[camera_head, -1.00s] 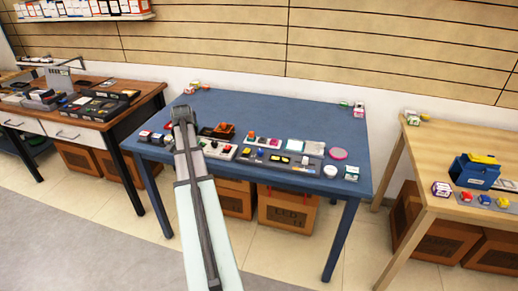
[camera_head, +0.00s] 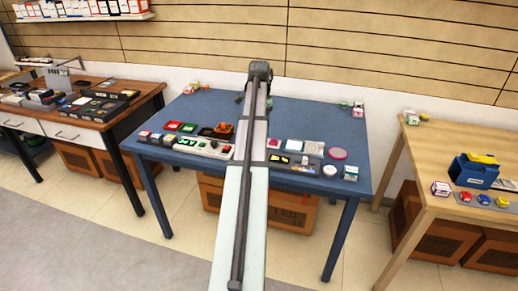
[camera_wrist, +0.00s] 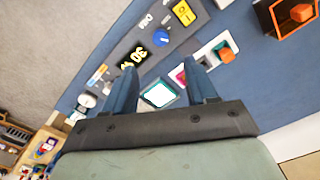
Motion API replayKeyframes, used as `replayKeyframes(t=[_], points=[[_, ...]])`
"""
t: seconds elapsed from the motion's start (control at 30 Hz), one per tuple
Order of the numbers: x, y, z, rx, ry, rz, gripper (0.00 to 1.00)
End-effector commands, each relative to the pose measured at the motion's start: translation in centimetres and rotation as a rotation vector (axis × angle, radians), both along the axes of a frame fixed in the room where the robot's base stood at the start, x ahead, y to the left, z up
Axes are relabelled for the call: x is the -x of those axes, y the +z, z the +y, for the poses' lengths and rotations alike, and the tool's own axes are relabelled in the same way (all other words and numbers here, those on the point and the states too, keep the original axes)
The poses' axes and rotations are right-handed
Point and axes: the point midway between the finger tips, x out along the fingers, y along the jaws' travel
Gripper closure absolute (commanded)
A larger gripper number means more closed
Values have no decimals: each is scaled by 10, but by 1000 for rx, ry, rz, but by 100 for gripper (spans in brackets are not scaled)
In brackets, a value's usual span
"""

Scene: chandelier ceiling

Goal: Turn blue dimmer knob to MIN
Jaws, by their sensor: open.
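In the wrist view the blue dimmer knob (camera_wrist: 161,38) sits on a dark grey panel (camera_wrist: 120,58), beside a black display with yellow digits (camera_wrist: 133,56). My gripper (camera_wrist: 161,68) is open and empty, its two blue-grey fingers apart. The knob appears beyond the gap between the fingertips, and no contact shows. In the head view my arm stretches over the blue table (camera_head: 310,108) and hides the knob. Only a small dark part of the gripper (camera_head: 240,98) shows there beside the arm.
A pale-screened square device (camera_wrist: 158,94) lies between the fingers in the wrist view.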

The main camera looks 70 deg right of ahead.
Motion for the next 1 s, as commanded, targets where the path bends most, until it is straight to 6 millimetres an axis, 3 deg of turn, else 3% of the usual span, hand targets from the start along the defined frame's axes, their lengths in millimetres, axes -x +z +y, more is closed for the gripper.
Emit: replayKeyframes(t=[0.6,0.8,1.0], points=[[-1,-99,1,-1,2,-1,43],[-1,-119,1,0,2,0,43],[-1,-127,0,2,2,-1,43]])
